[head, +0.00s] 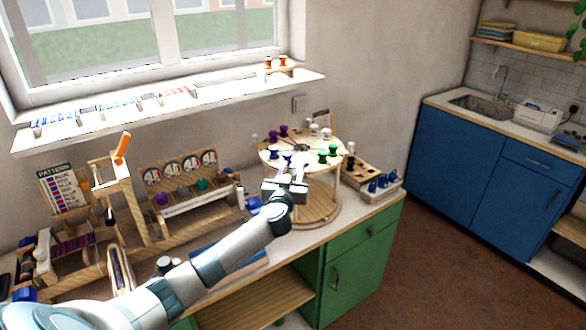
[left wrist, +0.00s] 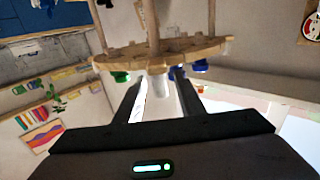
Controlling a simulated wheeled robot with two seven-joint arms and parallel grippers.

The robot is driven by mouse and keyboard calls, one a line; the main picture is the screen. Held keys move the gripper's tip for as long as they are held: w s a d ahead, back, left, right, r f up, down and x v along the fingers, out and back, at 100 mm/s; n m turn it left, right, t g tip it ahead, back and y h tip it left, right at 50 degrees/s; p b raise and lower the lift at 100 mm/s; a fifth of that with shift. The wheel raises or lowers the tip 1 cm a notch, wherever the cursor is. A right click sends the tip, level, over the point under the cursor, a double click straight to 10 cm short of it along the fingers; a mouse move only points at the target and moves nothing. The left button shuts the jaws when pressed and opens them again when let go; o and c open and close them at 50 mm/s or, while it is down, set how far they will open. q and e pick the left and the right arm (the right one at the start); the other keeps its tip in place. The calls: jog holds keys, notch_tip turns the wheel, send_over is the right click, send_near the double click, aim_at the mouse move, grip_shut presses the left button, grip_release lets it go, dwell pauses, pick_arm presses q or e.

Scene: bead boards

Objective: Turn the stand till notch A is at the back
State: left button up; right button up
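The stand (head: 303,146) is a round, two-level wooden carousel on the right part of the bench. Its top disc carries purple, white, green and blue spools. No notch letter is readable. My left gripper (head: 289,184) is at the front edge of the top disc. In the left wrist view, where the scene appears upside down, the stand's disc (left wrist: 205,50) is just beyond my fingers. A pale peg (left wrist: 158,86) stands between the two spread fingertips, with a gap seen at the right finger. Whether a finger touches it is unclear. My right gripper is out of view.
A wooden tray (head: 356,172) and a rack with blue pieces (head: 383,186) stand close right of the stand. A spool rack (head: 190,190) and a pattern card (head: 64,190) are to the left. The window sill (head: 175,104) is behind.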

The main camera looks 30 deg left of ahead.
pick_arm(q)
grip_shut()
dwell(0.3)
